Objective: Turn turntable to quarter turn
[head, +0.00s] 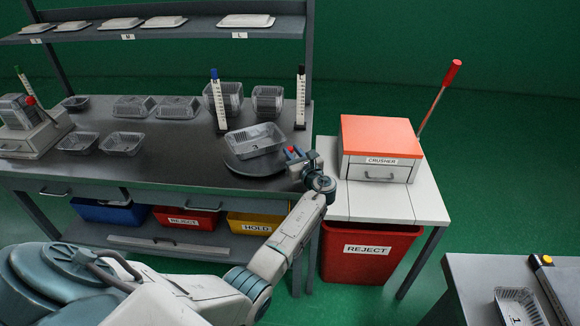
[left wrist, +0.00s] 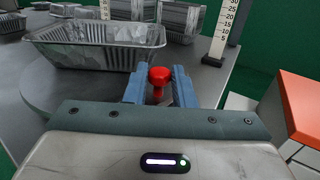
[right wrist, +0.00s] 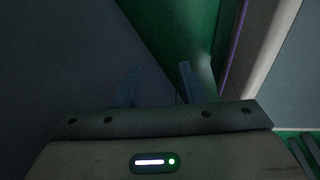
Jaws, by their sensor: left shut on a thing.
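The dark round turntable (head: 236,168) sits at the right end of the workbench. A ribbed foil tray (head: 256,139) lies on it, set slightly askew; it also shows in the left wrist view (left wrist: 98,55). The turntable's red knob (left wrist: 159,76) stands at its rim. My left gripper (head: 294,153) is shut on the red knob, with one blue finger on each side of it in the left wrist view (left wrist: 159,90). My right gripper (right wrist: 158,75) shows only in its dim wrist view, with its fingers apart and nothing between them.
Upright scales with a blue cap (head: 217,103) and a black cap (head: 300,100) stand behind the turntable. The orange-topped crusher (head: 378,150) stands to the right. A red reject bin (head: 365,258) is below it.

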